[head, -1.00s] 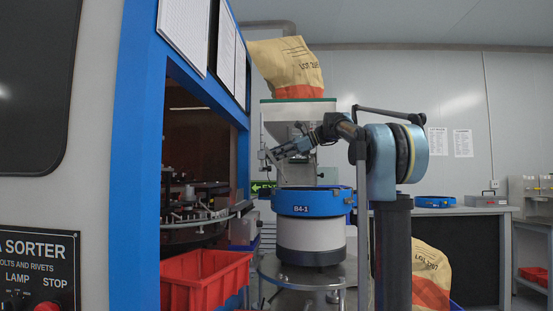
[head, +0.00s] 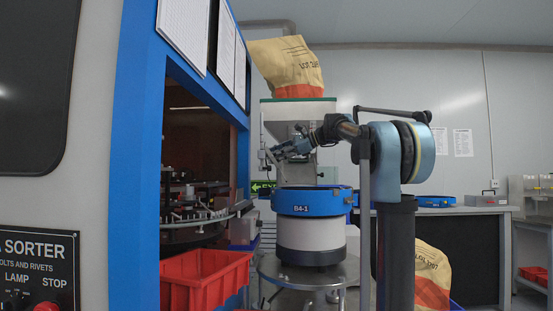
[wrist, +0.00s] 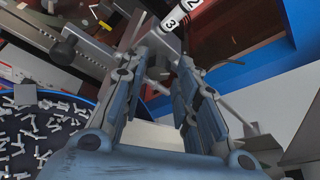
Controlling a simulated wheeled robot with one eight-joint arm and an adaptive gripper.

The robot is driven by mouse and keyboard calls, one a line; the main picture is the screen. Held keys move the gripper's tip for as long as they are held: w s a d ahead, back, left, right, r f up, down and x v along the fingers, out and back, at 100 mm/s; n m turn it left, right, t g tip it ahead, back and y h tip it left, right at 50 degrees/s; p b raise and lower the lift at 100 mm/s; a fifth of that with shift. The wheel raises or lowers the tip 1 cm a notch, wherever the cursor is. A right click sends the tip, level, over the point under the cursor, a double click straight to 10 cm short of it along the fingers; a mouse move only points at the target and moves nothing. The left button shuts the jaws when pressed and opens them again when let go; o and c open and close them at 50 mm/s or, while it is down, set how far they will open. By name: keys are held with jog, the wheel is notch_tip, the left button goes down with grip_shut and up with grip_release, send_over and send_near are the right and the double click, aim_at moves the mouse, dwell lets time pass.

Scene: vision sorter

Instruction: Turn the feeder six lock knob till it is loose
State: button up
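My gripper (head: 271,156) is above the blue-rimmed feeder bowl B4-1 (head: 312,201) in the head view. In the wrist view my gripper (wrist: 162,62) has its two blue-grey fingers apart, with nothing held between them. A dark knob (wrist: 64,51) on a grey bar shows to the left of the fingers, apart from them. A white strip with the numbers 2 and 3 (wrist: 174,19) lies beyond the fingertips. No label for feeder six is readable, so I cannot tell which knob is its lock knob.
The bowl full of small bolts (wrist: 35,135) fills the wrist view's lower left. In the head view the sorter's blue frame (head: 147,150) stands left, with a red bin (head: 205,283) below its opening. A hopper (head: 292,112) with a sack rises behind the arm.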

jog(key=shift+s, duration=0.1)
jog(key=v, duration=1.2)
jog(key=w+d+f+n+g+y, duration=0.25)
jog(key=d+f+y, duration=0.2)
jog(key=d, duration=0.25)
jog(key=a, duration=1.7)
jog(key=shift+w+a+m, duration=0.3)
jog(key=shift+w+m, duration=0.05)
jog(key=shift+w, duration=0.1)
jog(key=shift+f+g, duration=0.1)
jog(key=shift+g, duration=0.15)
grip_shut()
